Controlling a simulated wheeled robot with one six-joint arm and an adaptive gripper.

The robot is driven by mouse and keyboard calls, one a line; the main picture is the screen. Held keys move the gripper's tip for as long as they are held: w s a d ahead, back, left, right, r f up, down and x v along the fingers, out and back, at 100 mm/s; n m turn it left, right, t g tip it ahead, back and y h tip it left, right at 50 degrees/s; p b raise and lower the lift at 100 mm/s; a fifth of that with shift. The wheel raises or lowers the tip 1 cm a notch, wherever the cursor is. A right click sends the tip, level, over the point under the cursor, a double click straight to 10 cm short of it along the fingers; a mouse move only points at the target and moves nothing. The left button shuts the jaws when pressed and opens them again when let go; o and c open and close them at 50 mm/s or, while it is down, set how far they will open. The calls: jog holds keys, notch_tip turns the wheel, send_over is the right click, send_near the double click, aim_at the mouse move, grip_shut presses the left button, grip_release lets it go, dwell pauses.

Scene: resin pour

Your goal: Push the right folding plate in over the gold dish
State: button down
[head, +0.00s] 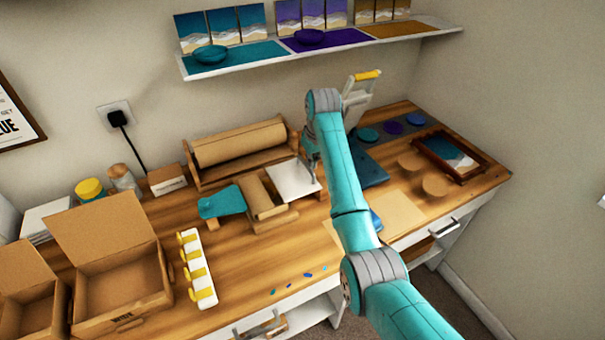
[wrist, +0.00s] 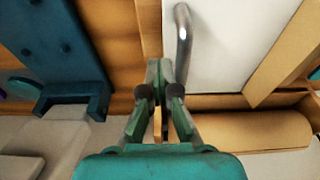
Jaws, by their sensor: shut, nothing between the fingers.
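The right folding plate (head: 293,180) is a white panel lying on the brown wooden fixture in the head view. In the wrist view the white plate (wrist: 230,50) fills the upper right, with a bent metal handle (wrist: 184,45) at its edge. My gripper (wrist: 160,72) is shut and empty, its fingertips beside the handle at the plate's outer edge; I cannot tell whether they touch. In the head view my arm hides the fingertips. A teal piece (head: 222,203) lies at the fixture's left. I cannot make out the gold dish.
A cardboard roll (head: 238,143) stands behind the fixture. A blue board (wrist: 60,45) lies beside my gripper. White rack with yellow hooks (head: 198,270), open boxes (head: 120,290) and several small blue bits are on the bench. A shelf (head: 330,45) hangs above.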

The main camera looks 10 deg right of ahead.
jog(key=shift+s+a, duration=0.2)
jog(key=shift+a, duration=0.45)
jog(key=shift+s+a, duration=0.25)
jog(key=shift+a, duration=0.4)
jog(key=shift+s+a, duration=0.2)
jog(key=shift+a, duration=0.45)
jog(key=shift+w+d, duration=1.45)
jog(key=shift+d, duration=2.9)
jog(key=w+v, duration=0.2)
jog(key=v, duration=0.7)
jog(key=shift+s+a+r, duration=0.2)
jog(key=shift+a+r, duration=0.1)
jog(key=shift+r, duration=0.3)
